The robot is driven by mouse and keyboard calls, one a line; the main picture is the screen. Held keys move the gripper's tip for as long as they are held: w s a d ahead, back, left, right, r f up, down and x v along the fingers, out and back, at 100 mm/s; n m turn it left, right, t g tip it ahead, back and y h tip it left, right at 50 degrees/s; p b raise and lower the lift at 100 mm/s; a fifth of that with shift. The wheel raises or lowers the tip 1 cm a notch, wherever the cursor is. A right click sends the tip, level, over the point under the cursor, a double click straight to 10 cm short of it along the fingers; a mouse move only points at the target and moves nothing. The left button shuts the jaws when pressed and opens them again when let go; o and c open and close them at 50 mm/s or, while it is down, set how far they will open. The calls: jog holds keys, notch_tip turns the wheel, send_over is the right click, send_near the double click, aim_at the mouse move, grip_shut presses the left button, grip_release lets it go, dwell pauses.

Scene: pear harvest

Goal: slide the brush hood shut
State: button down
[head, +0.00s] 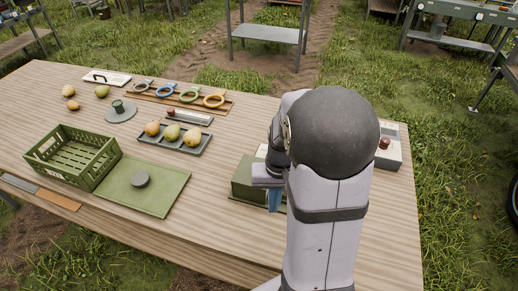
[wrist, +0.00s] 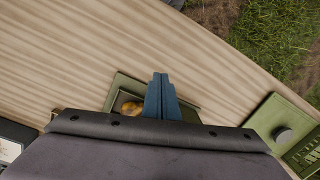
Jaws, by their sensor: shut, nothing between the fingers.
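The green brush box with its hood (head: 244,180) stands on the table, left of my arm in the head view and partly hidden behind it. In the wrist view the green box (wrist: 121,87) shows an opening with a yellow-brown, pear-like thing (wrist: 131,107) inside. The hood's edge is hard to make out there. My gripper (head: 274,205) has blue fingers, shut and empty, at the box's near right side in the head view. In the wrist view the gripper (wrist: 160,78) covers the box's right part; whether it touches the hood I cannot tell.
A tray (head: 200,143) holds three pears behind. A grey box with a red button (head: 390,155) stands right of my arm. Bare table lies between mat and box.

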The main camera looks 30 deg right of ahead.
aim_at(248, 168)
jog(key=w+d+r+n+t, duration=0.1)
jog(key=w+r, duration=0.1)
jog(key=w, duration=0.2)
jog(key=w+d+r+n, duration=0.1)
jog(key=w+d+r, duration=0.1)
jog(key=w+r, duration=0.1)
jog(key=w+d+r+n+t, duration=0.1)
jog(key=w+r, duration=0.1)
jog(key=w, duration=0.3)
jog(key=shift+w+d+r+t+y, duration=0.15)
jog(key=shift+w+d+t+y, duration=0.15)
jog(key=shift+d, duration=0.1)
jog(key=w+r+n, duration=0.1)
jog(key=n, duration=0.2)
jog(key=w+a+r+n, duration=0.1)
jog(key=r+n, duration=0.1)
jog(key=n, duration=0.1)
jog(key=w+r+n+y, duration=0.1)
jog(key=n, duration=0.2)
jog(key=shift+a+r+t, duration=0.3)
jog(key=shift+a+t, duration=0.1)
jog(key=shift+f, duration=0.1)
